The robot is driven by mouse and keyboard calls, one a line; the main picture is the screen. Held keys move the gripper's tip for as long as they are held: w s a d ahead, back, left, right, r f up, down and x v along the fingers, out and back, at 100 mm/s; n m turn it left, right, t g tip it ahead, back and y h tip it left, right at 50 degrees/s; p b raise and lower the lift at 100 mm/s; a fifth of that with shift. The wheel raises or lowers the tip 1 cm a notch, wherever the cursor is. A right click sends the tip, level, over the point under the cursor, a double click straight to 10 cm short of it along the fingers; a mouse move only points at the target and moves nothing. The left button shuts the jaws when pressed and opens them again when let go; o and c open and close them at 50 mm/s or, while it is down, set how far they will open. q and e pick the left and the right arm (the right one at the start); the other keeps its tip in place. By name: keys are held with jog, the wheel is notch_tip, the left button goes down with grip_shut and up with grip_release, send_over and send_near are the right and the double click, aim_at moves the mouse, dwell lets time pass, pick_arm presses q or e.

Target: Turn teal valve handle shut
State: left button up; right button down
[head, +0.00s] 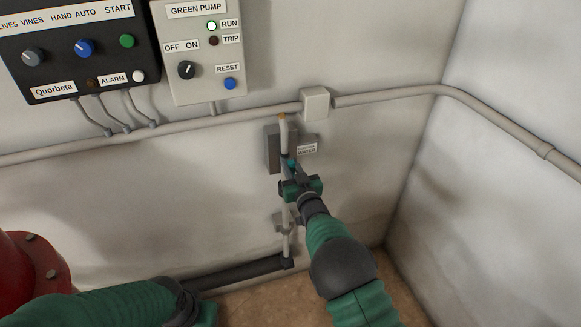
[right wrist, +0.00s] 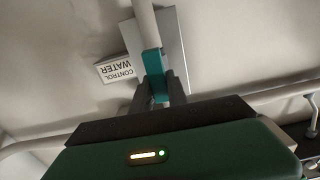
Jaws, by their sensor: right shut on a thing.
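The teal valve handle (right wrist: 154,75) shows in the right wrist view between the fingers of my right gripper (right wrist: 158,90), which is shut on it. In that view the handle lies roughly in line with the pale pipe (right wrist: 145,18). In the head view only a small teal bit of the handle (head: 290,163) shows, and my right gripper (head: 292,172) hides most of the valve. My left arm shows at the lower left of the head view, with its gripper's fingers out of sight.
A grey plate (head: 273,150) and a "CONTROL WATER" label (right wrist: 118,70) are beside the valve. A horizontal conduit (head: 240,111) and a junction box (head: 315,103) run above. Control panels (head: 208,95) hang upper left. A red flanged part (head: 30,270) stands at far left.

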jog(key=m+b, duration=0.1)
jog(key=m, duration=0.3)
jog(key=shift+w+d+f+b, duration=0.1)
jog(key=shift+d+f+b, duration=0.05)
jog(key=shift+d+b, duration=0.25)
jog(key=shift+w+d+f+m+b, duration=0.25)
jog(key=shift+m+b, duration=0.8)
jog(key=shift+m, duration=1.25)
jog(key=shift+s+d+f+m+b, duration=0.25)
jog(key=shift+m+b, duration=0.75)
jog(key=shift+m, duration=1.3)
jog(key=shift+w+a+f+m+b, duration=0.15)
jog(key=shift+f+m+b, duration=0.2)
jog(key=shift+m+b, duration=1.35)
jog(key=shift+m+p, duration=0.6)
jog(key=shift+m, duration=0.1)
jog(key=c, duration=1.3)
grip_release()
jog(key=shift+d, duration=0.15)
jog(key=shift+r, duration=0.1)
